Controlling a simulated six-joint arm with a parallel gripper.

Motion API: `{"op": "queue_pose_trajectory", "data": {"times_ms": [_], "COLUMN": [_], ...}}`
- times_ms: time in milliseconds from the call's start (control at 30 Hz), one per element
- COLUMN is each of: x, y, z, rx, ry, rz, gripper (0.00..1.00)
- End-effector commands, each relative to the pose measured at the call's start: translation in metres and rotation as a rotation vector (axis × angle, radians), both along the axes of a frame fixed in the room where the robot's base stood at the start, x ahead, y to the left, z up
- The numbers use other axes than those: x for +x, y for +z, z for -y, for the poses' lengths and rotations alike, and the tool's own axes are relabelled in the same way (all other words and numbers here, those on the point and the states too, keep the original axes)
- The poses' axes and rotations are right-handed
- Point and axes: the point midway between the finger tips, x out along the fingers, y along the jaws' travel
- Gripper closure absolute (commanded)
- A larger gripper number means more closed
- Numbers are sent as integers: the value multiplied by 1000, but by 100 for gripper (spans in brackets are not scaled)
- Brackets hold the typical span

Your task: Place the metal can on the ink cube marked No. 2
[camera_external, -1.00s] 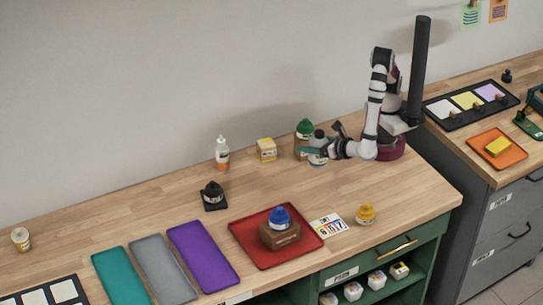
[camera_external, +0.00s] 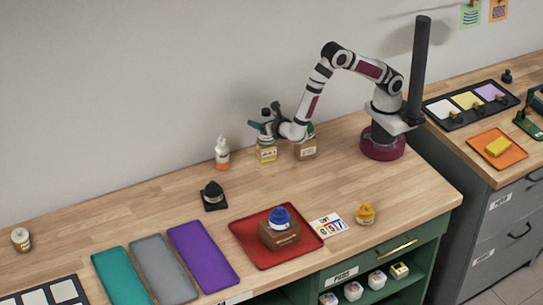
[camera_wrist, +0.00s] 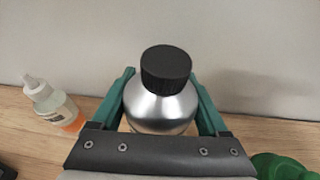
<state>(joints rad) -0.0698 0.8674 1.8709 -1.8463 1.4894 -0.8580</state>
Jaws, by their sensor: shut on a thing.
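The silver metal can (camera_wrist: 160,107) with its black cap is upright between the green fingers of my gripper (camera_wrist: 165,112), which is shut on it. In the external view my gripper (camera_external: 266,127) holds the can over the yellow cube (camera_external: 267,154) near the wall. The cube carries a pale label, but its number is too small to read. The can's lower part is hidden in the wrist view, and I cannot tell whether its base touches the cube. A wooden cube (camera_external: 305,153) with a green bottle stands just to the right, the bottle partly hidden by my arm.
A white and orange dropper bottle (camera_external: 222,154) stands close on the left. A black bottle (camera_external: 212,194) is in front of it. A red tray (camera_external: 257,250) holds a wooden block with a blue bottle.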

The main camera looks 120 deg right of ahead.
Motion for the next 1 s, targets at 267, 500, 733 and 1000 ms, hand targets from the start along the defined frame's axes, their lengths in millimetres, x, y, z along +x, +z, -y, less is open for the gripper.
{"op": "queue_pose_trajectory", "data": {"times_ms": [267,500,733,1000], "x": [0,0,0,-1], "y": [-11,-14,-13,1], "z": [0,0,0,-34], "rx": [0,0,0,0], "ry": [1,1,1,5], "rz": [3,1,1,4], "gripper": [100,7,0,0]}}
